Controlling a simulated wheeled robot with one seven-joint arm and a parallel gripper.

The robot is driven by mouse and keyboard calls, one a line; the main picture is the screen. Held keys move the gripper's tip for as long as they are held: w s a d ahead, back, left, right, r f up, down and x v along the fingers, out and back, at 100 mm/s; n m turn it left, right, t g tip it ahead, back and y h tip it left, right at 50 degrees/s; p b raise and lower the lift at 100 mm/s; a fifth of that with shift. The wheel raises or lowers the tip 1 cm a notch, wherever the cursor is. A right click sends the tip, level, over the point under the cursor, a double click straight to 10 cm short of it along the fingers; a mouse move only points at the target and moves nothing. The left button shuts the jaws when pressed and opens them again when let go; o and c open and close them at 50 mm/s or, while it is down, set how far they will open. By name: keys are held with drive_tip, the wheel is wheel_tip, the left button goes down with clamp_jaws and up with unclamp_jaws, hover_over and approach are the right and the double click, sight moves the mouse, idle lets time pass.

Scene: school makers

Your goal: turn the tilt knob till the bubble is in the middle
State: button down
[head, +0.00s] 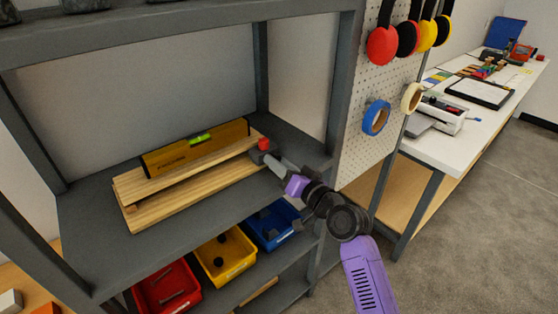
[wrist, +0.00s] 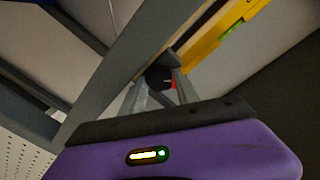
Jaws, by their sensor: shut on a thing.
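The yellow spirit level (head: 170,160) lies along the upper wooden board on the grey shelf. Its green vial (head: 200,139) faces up; the bubble is too small to place. The level and vial also show at the top right of the wrist view (wrist: 232,30). The dark tilt knob (wrist: 158,77), with a red part beside it, is at the boards' right end. My gripper (head: 264,157) reaches in from the right. In the wrist view, its two fingers (wrist: 159,90) are on either side of the knob, shut on it.
The lower wooden board (head: 190,192) lies under the level's board. Red (head: 165,292), yellow (head: 228,262) and blue (head: 268,232) bins stand on the shelf below. A grey shelf post (head: 345,80) and a pegboard (head: 365,150) with tape and ear defenders are close to my arm.

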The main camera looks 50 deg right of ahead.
drive_tip(key=c, duration=0.9)
unclamp_jaws()
drive_tip(key=shift+f, duration=0.1)
